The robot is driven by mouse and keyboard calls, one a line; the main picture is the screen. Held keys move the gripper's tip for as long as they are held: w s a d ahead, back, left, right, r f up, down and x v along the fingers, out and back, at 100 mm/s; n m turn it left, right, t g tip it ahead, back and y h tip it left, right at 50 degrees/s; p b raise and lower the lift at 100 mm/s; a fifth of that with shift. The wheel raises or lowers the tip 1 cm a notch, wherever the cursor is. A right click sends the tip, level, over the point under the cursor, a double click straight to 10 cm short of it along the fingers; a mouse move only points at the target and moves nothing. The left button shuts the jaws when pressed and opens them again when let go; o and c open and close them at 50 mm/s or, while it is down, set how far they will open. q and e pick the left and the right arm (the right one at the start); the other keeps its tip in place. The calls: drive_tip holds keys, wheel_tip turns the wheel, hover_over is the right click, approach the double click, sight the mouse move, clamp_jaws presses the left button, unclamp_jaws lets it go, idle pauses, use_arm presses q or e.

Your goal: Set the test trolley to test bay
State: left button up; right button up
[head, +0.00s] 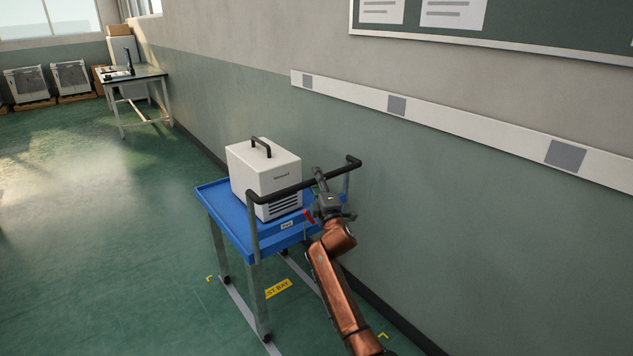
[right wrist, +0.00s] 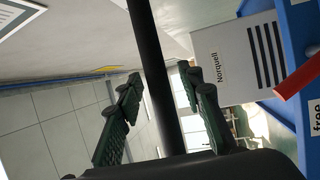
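The test trolley (head: 240,238) has a blue top, grey legs and dark wheels. It stands near the wall at the middle of the head view. A white box (head: 262,170) with a black handle sits on it. The trolley's black push bar (head: 285,191) also crosses the right wrist view (right wrist: 152,65). My right gripper (head: 320,180) is at the bar, its green fingers (right wrist: 160,82) on either side with small gaps visible. A red lever (head: 309,215) is beside it. The yellow test bay floor label (head: 278,289) is partly hidden behind a trolley leg. My left gripper is out of view.
Yellow corner marks (head: 383,335) lie on the floor. Pale strips (head: 240,310) run at floor level by the wheels. The wall (head: 460,220) is close on the right. Open green floor (head: 100,230) lies left. A workbench (head: 135,75) stands far back.

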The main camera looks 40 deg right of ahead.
drive_tip(key=shift+s, duration=0.1)
drive_tip(key=shift+s+a+f, duration=0.1)
drive_tip(key=shift+s+a, duration=0.05)
drive_tip(key=shift+s, duration=0.4)
drive_tip(key=v, duration=1)
drive_tip(key=shift+s+a, duration=0.25)
drive_tip(key=shift+a, duration=0.05)
drive_tip(key=shift+f, duration=0.1)
drive_tip(key=shift+f, duration=0.1)
